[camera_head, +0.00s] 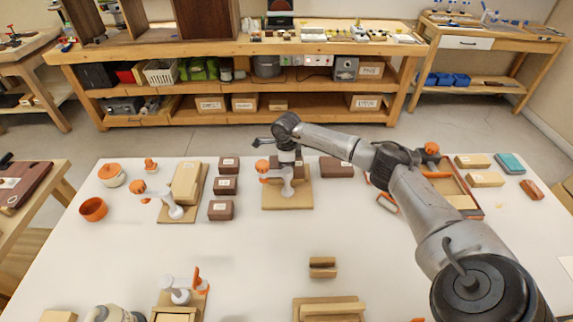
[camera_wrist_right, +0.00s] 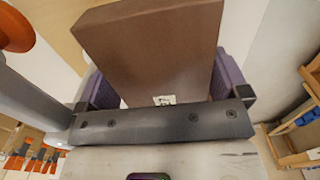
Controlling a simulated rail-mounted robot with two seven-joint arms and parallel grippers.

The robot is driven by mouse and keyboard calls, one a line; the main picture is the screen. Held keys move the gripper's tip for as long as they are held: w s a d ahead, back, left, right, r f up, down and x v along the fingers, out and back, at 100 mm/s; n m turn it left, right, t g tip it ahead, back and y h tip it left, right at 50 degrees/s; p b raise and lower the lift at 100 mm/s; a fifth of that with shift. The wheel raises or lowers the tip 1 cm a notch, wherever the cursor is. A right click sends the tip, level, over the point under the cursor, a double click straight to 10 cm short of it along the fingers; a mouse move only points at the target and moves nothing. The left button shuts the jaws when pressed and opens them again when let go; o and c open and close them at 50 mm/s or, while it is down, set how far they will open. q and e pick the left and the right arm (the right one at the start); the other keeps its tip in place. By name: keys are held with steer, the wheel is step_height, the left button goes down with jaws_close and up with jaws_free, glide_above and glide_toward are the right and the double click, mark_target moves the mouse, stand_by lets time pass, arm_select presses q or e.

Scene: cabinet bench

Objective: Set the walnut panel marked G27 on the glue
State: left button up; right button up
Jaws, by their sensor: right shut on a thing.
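My right gripper (camera_head: 288,158) is over a light wooden board (camera_head: 290,201) near the table's middle. It is shut on a brown walnut panel (camera_wrist_right: 150,42), which fills the space between its purple fingers in the right wrist view. The panel has a small pale label at its near edge, partly hidden and too small to read. In the head view the gripper and a white-and-orange clamp (camera_head: 286,180) hide much of the panel; I cannot tell whether it touches the board. No glue is clearly visible. My left gripper is not in view.
Several brown labelled blocks (camera_head: 228,186) stand left of the board, and another (camera_head: 336,167) lies right of it. A second clamp board (camera_head: 189,205) is farther left. An orange-edged tray (camera_head: 470,190) is right, partly behind my arm.

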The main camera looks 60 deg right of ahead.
steer(key=o, duration=0.6)
steer(key=shift+o, duration=0.3)
steer(key=shift+r, duration=0.1)
steer(key=shift+r+p, duration=1.7)
steer(key=shift+r, duration=0.35)
steer(key=shift+r+p, duration=1.1)
steer(key=shift+r, duration=0.3)
